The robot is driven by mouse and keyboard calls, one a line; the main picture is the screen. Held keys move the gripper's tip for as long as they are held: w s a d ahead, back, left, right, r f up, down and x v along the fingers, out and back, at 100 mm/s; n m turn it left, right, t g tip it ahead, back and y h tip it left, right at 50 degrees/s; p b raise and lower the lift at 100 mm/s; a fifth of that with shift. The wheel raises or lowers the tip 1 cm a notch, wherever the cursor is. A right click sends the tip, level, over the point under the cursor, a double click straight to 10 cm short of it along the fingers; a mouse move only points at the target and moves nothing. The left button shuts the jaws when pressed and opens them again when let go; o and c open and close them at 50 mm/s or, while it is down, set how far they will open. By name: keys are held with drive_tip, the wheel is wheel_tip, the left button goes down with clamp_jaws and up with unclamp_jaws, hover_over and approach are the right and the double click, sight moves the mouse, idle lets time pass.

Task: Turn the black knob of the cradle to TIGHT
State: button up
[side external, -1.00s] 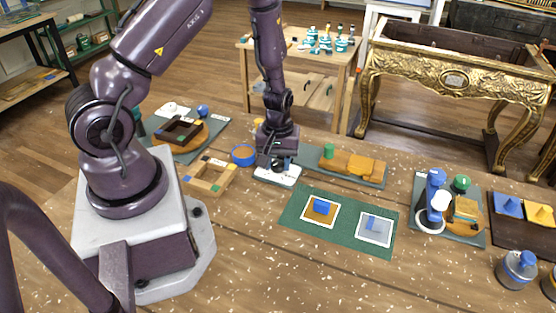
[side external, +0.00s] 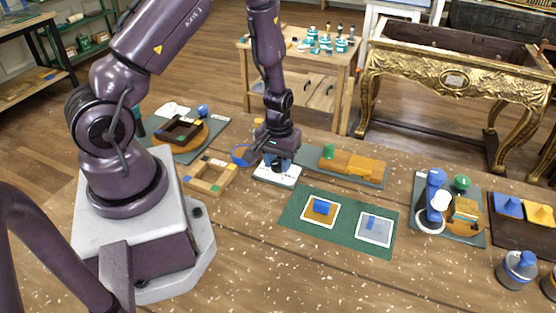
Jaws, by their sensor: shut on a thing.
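My gripper (side external: 278,166) points straight down at the white plate (side external: 268,178) of the cradle, near the middle of the bench. The gripper is shut low over this plate, on what appears to be its black knob. The fingers and the gripper body hide nearly all of the knob. Dark marks on the plate's front are too small to read, so I cannot tell how far the knob is turned or where TIGHT lies.
A blue ring (side external: 237,153) and a wooden frame (side external: 219,183) are close on the left. A board with an orange block (side external: 361,165) and green knob (side external: 328,151) is close on the right. A green mat (side external: 340,222) with two framed squares lies in front.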

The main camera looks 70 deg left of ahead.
sight(277, 164)
drive_tip(key=o, duration=0.9)
drive_tip(key=shift+r, duration=0.1)
wheel_tip(277, 164, up, 13)
drive_tip(key=shift+f, duration=0.1)
drive_tip(key=s+d+r+m+t, duration=0.2)
drive_tip(key=s+d+r+m, duration=0.1)
drive_tip(key=r, duration=0.3)
drive_tip(key=s+d+r+m+t, duration=0.1)
drive_tip(key=s+d+r+m, duration=0.2)
drive_tip(key=r, duration=0.4)
drive_tip(key=s+d+r+m+t, duration=0.2)
drive_tip(key=s+d+r, duration=0.3)
drive_tip(key=r, duration=0.2)
drive_tip(key=shift+d+m+t, duration=0.15)
drive_tip(key=shift+m+t, duration=0.15)
drive_tip(key=shift+m, duration=0.1)
